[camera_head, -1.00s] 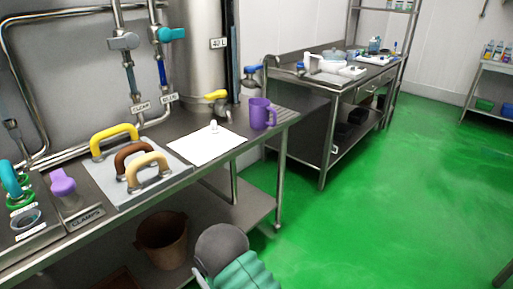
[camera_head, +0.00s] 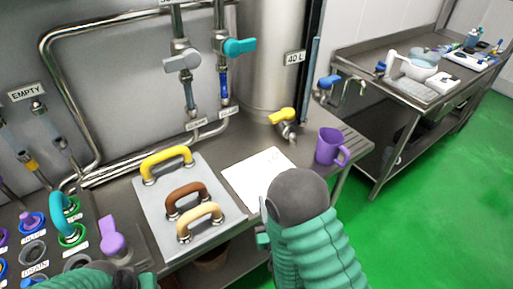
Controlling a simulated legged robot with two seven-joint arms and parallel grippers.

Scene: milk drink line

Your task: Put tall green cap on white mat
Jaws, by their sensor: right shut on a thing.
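The white mat (camera_head: 255,176) lies flat on the steel bench, left of the purple jug, and its visible part looks bare. My right gripper (camera_head: 262,238) is just past the mat's front edge, mostly hidden behind its own grey wrist and green forearm. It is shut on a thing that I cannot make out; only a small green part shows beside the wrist. I cannot clearly identify the tall green cap. A teal handle on a green ring (camera_head: 73,236) stands in the rack at left. My left arm enters at the bottom left, its fingers out of view.
A grey plate (camera_head: 150,212) with yellow, brown and tan handles lies left of the mat. A purple jug (camera_head: 328,146) stands right of it. A yellow-handled tap (camera_head: 282,116) is behind. Pipes and valves line the wall. A second bench (camera_head: 345,60) is at right.

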